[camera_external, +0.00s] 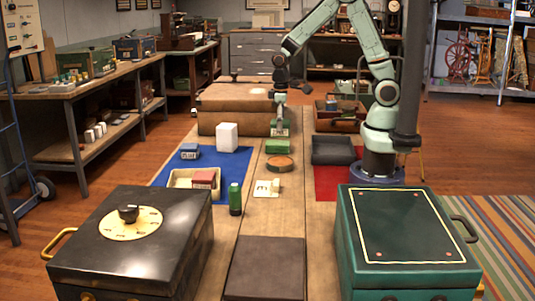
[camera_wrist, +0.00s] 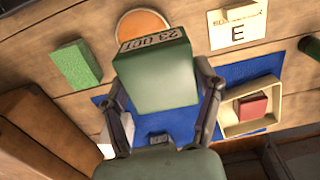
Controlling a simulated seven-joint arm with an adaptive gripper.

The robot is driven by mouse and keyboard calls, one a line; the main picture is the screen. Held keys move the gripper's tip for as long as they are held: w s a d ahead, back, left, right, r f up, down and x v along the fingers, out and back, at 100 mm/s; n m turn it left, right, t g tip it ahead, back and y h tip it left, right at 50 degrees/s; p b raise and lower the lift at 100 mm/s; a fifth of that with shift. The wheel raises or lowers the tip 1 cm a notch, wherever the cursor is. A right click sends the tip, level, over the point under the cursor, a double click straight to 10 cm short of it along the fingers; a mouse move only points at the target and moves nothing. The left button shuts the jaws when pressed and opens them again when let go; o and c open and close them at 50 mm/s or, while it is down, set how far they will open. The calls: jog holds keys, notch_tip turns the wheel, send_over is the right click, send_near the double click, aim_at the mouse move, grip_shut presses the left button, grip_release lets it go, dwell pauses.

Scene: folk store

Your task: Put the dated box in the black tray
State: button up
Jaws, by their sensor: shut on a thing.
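The dated box (camera_wrist: 155,75) is green with a pale label reading "23 OCT". My gripper (camera_wrist: 160,82) is shut on it, with one finger on each side. In the external view my gripper (camera_external: 279,112) points down and holds the box (camera_external: 279,130) above the table, just behind a green block (camera_external: 277,147). The black tray (camera_external: 333,160) lies to the right of my gripper on a red mat (camera_external: 326,185). It looks empty from here, and the wrist view does not show it.
A round orange-topped dish (camera_external: 279,165) and a cream card stand (camera_external: 266,188) are mid-table. A blue mat (camera_external: 230,163) at left bears a white block (camera_external: 227,136) and a cream tray (camera_external: 180,184) with a red box (camera_external: 204,177). A green bottle (camera_external: 235,200) stands nearby.

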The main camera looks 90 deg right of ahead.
jog(key=shift+s+a+r, duration=0.1)
jog(key=shift+s+r, duration=0.1)
jog(key=shift+s, duration=0.2)
jog(key=shift+s+a+r, duration=0.1)
jog(key=shift+s+r, duration=0.05)
jog(key=shift+s, duration=0.25)
jog(key=shift+w+f+m, duration=0.1)
jog(key=shift+w+m, duration=0.2)
jog(key=shift+m, duration=0.9)
jog(key=shift+d+f+m, duration=0.15)
jog(key=shift+d+m, duration=0.1)
jog(key=shift+m, duration=0.25)
jog(key=s+d+f+m, duration=0.2)
jog(key=s+d+m, duration=0.4)
jog(key=d+m, duration=0.4)
jog(key=m, duration=0.4)
send_over(331, 151)
notch_tip(331, 151, down, 2)
notch_tip(331, 151, down, 7)
jog(key=shift+s+d+f, duration=0.1)
jog(key=shift+d+f, duration=0.05)
jog(key=shift+f, duration=0.25)
jog(key=shift+f, duration=0.15)
